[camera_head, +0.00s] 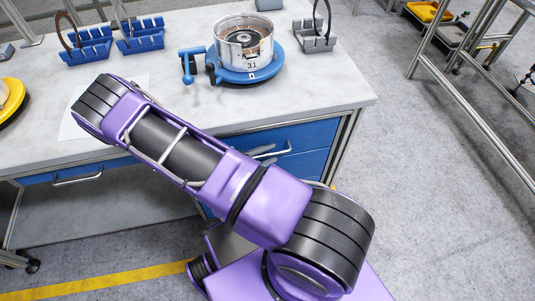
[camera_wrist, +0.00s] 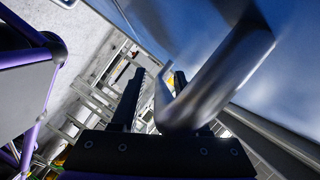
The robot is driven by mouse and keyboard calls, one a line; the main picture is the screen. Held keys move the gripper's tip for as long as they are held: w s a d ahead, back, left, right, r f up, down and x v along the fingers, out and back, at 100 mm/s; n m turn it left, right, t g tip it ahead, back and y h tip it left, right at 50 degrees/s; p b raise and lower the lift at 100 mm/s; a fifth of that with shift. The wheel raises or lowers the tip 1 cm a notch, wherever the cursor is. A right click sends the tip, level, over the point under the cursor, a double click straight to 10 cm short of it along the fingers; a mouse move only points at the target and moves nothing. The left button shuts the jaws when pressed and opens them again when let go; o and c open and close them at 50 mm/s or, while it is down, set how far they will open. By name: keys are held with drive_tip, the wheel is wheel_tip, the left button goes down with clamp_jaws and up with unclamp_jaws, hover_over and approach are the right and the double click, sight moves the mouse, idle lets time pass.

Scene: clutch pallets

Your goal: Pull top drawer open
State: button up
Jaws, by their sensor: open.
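The blue top drawer (camera_head: 305,136) sits under the right part of the workbench top and looks shut, its left part hidden behind my arm. Its silver bar handle (camera_head: 275,154) shows just past my arm. In the wrist view a metal bar handle (camera_wrist: 225,75) stands out from a blue drawer front (camera_wrist: 190,25), large and close. My gripper (camera_wrist: 158,82) is open, its two dark fingers apart. The handle crosses in front of the right finger, and its bent end reaches over the gap between the fingers. Whether they touch it I cannot tell. In the head view my gripper is hidden.
The workbench top (camera_head: 330,90) holds a round metal clutch housing (camera_head: 243,48) on a blue base, and blue and grey racks. Another blue drawer (camera_head: 115,163) is at the left. Grey floor lies open to the right, with a metal frame (camera_head: 450,95) beyond.

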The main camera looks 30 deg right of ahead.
drive_tip(key=shift+c, duration=0.2)
clamp_jaws()
idle(1.1)
